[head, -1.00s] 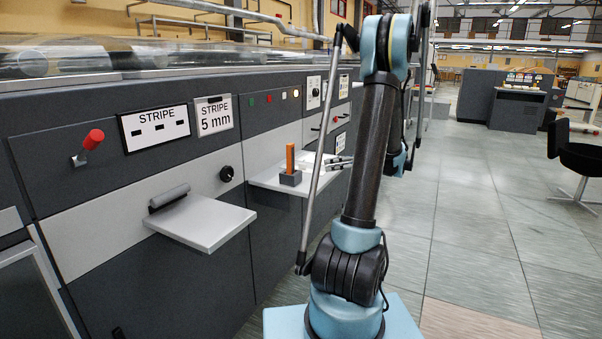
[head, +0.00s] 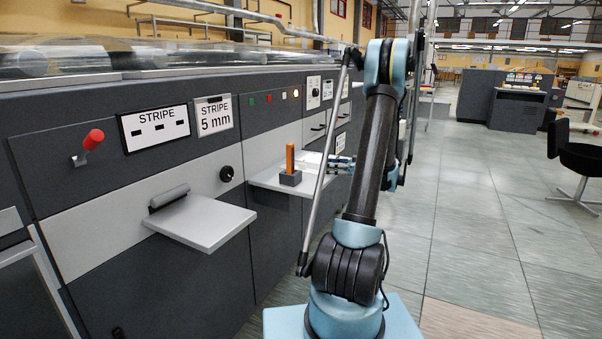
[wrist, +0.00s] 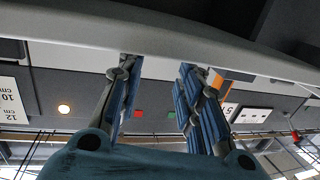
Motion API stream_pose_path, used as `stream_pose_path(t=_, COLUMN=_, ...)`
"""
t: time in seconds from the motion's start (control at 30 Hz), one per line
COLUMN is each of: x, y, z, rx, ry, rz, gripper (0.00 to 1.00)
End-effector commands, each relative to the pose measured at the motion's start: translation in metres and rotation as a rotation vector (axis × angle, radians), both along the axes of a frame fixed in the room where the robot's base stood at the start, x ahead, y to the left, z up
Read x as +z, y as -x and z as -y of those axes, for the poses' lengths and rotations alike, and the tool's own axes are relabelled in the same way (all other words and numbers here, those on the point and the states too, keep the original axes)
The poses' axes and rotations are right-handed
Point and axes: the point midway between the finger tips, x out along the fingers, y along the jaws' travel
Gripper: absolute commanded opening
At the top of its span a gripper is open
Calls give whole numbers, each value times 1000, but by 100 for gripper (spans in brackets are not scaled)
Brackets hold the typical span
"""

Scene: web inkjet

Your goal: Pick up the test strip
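My gripper (wrist: 157,72) is open in the wrist view, with two blue fingers apart and nothing visible between them. In the head view my gripper (head: 340,163) is at the right side of the far shelf, partly hidden by my arm. A flat whitish item (head: 312,160) shows on that shelf, left of the fingers; I cannot tell for sure whether it is the test strip. An upright orange piece (head: 290,158) stands in a dark grey block (head: 290,178) on the same shelf. An orange piece (wrist: 228,75) also shows right of the fingers in the wrist view.
The far shelf (head: 262,182) juts from the machine front; its pale edge (wrist: 70,28) crosses the wrist view, close to the fingertips. A nearer grey shelf (head: 205,222) and red-knobbed lever (head: 93,139) also stick out. Open floor (head: 470,225) lies to the right.

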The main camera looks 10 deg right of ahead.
Motion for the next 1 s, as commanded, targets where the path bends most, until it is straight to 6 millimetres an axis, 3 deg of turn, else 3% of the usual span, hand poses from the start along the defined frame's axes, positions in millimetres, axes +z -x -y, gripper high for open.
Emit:
stream_pose_path(t=0.2, x=-2, y=-13, z=-29, rx=2, ry=0, rz=0, gripper=33)
stream_pose_path(t=0.53, x=-3, y=-20, z=-44, rx=2, ry=0, rz=0, gripper=33)
stream_pose_path(t=0.83, x=-4, y=-38, z=-78, rx=3, ry=0, rz=0, gripper=33)
stream_pose_path(t=1.0, x=-5, y=-41, z=-83, rx=0, ry=0, rz=-1, gripper=33)
